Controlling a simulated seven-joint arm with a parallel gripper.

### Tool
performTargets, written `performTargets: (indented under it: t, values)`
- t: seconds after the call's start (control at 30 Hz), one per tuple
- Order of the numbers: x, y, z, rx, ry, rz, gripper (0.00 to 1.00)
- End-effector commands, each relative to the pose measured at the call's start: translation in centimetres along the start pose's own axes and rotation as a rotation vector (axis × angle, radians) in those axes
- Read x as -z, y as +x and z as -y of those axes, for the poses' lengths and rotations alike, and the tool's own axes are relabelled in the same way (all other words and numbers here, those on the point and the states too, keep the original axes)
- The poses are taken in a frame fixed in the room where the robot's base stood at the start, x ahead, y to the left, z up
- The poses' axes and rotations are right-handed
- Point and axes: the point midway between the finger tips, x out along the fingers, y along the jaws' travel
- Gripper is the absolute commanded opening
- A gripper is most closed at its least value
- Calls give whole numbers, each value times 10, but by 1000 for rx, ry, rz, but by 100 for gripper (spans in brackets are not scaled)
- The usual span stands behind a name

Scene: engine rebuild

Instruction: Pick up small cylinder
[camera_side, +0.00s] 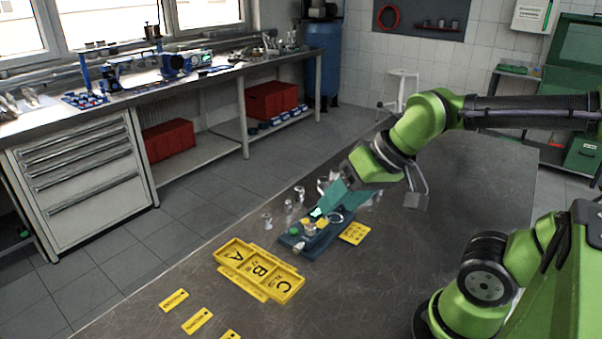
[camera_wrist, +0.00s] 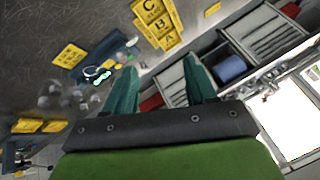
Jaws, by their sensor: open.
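Several small metal cylinders stand on the table behind the blue fixture in the side view, with one (camera_side: 267,221) at the left and another (camera_side: 288,207) closer to the gripper. I cannot tell which is the small cylinder. My gripper (camera_side: 322,207) points down-left above the dark blue fixture (camera_side: 298,246); its teal fingers hide part of it and some metal parts behind. In the wrist view, my gripper (camera_wrist: 160,66) has its two fingers wide apart with nothing between them. Blurred metal parts (camera_wrist: 62,98) lie left of the fingers, and the fixture (camera_wrist: 103,54) shows above them.
A yellow tray marked A, B, C (camera_side: 250,285) lies in front of the fixture. A small yellow plate (camera_side: 354,233) lies right of it. Yellow labels (camera_side: 174,300) lie near the table's front edge.

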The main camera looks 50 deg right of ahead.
Motion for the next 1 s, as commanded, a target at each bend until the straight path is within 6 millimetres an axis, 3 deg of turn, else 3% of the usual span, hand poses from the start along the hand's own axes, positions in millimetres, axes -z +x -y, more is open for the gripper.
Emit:
performTargets:
  t: [0.37, 0.6, 0.8, 0.9, 1.0]
  values:
    - [101, 66, -1, -147, 55, 218, 56]
    - [165, 132, -18, -263, 74, 348, 56]
    - [204, 184, -36, -356, 83, 427, 56]
    - [218, 192, -38, -380, 84, 439, 56]
    - [231, 184, -33, -384, 83, 428, 56]
